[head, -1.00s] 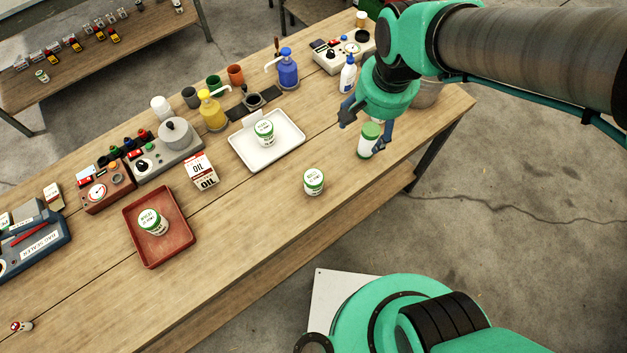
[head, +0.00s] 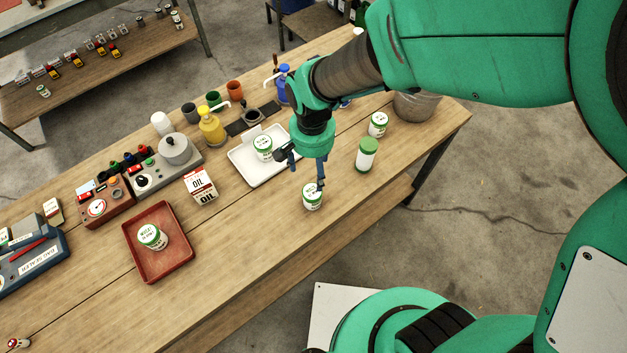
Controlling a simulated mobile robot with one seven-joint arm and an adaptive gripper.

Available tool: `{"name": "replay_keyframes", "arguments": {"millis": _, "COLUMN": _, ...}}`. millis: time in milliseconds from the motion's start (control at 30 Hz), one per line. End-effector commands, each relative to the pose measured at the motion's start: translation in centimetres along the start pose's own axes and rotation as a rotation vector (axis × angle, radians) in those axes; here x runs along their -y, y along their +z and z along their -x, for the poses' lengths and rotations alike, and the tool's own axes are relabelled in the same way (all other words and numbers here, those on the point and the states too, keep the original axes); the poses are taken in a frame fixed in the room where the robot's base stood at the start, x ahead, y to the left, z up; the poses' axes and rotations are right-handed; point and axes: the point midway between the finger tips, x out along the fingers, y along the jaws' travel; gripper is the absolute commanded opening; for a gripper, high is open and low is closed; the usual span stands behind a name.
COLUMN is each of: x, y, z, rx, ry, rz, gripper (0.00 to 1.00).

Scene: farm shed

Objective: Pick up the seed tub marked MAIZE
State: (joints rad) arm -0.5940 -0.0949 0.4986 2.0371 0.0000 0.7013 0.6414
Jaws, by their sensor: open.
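Several white seed tubs with green on their lids are in the head view; their lettering is too small for me to tell which one is marked MAIZE. One tub (head: 312,200) stands on the bare bench near its front edge. My gripper (head: 304,171) is open and empty, pointing down just above and behind this tub, with one finger overlapping its lid in the picture. Another tub (head: 264,148) stands in the white tray (head: 246,169), and one tub (head: 152,237) stands in the red tray (head: 160,268). A further tub (head: 378,124) stands at the right.
A taller green-capped container (head: 367,155) stands right of my gripper. An oil carton (head: 201,185), a yellow pump bottle (head: 211,126) and a blue pump bottle (head: 284,85) stand farther left and back. A bucket (head: 414,104) is at the right end. The front bench strip is mostly clear.

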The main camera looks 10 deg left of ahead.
Motion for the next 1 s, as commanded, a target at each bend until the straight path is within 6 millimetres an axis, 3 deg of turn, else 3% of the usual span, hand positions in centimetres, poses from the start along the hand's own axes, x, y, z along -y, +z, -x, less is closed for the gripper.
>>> {"name": "replay_keyframes", "arguments": {"millis": 267, "x": 0.0, "y": 0.0, "z": -1.8, "rx": 0.001, "ry": 0.001, "rz": 0.000, "gripper": 0.70}}
{"name": "replay_keyframes", "arguments": {"millis": 700, "x": 0.0, "y": 0.1, "z": -7.8, "rx": 0.001, "ry": 0.001, "rz": 0.000, "gripper": 0.70}}
{"name": "replay_keyframes", "arguments": {"millis": 1000, "x": 0.0, "y": 0.0, "z": -8.6, "rx": -0.001, "ry": 0.000, "rz": 0.000, "gripper": 0.70}}
